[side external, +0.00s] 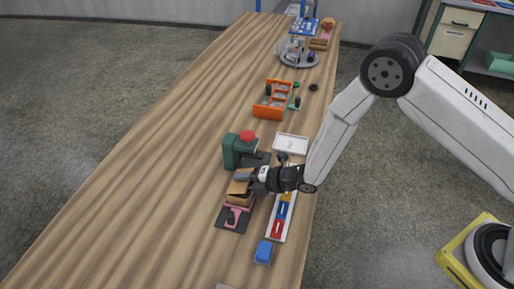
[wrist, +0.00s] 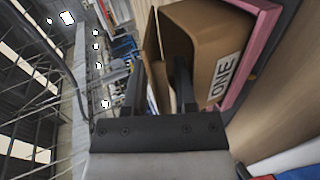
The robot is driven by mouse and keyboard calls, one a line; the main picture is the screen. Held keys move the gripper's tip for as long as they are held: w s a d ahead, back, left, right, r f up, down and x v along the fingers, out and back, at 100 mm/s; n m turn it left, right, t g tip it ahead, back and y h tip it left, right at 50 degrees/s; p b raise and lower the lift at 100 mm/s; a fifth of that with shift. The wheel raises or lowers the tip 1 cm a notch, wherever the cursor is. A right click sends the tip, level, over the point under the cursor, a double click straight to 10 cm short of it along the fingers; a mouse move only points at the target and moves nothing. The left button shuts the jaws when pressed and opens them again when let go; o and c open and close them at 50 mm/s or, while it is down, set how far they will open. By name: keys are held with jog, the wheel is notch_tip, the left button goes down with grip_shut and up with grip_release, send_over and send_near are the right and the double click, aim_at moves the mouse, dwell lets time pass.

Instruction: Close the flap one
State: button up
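A brown cardboard box (side external: 239,198) stands near the front of the bench. In the wrist view the box (wrist: 205,45) bears the label ONE on one face. A thin cardboard flap (wrist: 153,55) stands out along its left side and reaches down between my fingers. My gripper (wrist: 160,85) has its two dark fingers apart, one on each side of the flap's lower part. The right finger overlaps the box opening. I cannot tell whether either finger touches the cardboard. In the side view my gripper (side external: 246,178) is at the box's upper edge and hides part of it.
A pink holder (side external: 233,214) on a dark plate is by the box. A green machine with a red button (side external: 247,136) stands just behind. A white tray (side external: 291,144), a strip of coloured blocks (side external: 279,228) and a blue block (side external: 264,250) are close by. The bench's left side is clear.

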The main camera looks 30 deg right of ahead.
jog(key=shift+w+a+r+g+h, duration=0.1)
jog(key=shift+r+g+h, duration=0.15)
jog(key=shift+g+h, duration=0.25)
jog(key=shift+w+a+r+g+h, duration=0.1)
jog(key=shift+r+g+h, duration=0.1)
jog(key=shift+g+h, duration=0.3)
jog(key=s+d+r+m+g+h, duration=0.1)
jog(key=s+d+r+m+h, duration=0.1)
jog(key=s+d+r+m, duration=0.2)
jog(key=s+d+r+m+g+h, duration=0.1)
jog(key=s+d+r+m+h, duration=0.2)
jog(key=d+m, duration=0.8)
jog(key=s+d+r+m+g+h, duration=0.1)
jog(key=s+d+r+m, duration=0.5)
jog(key=m, duration=0.7)
jog(key=shift+s+d+r+h, duration=0.2)
jog(key=shift+d+r+h, duration=0.25)
jog(key=shift+d+h, duration=0.45)
jog(key=shift+d, duration=0.15)
jog(key=shift+y, duration=0.3)
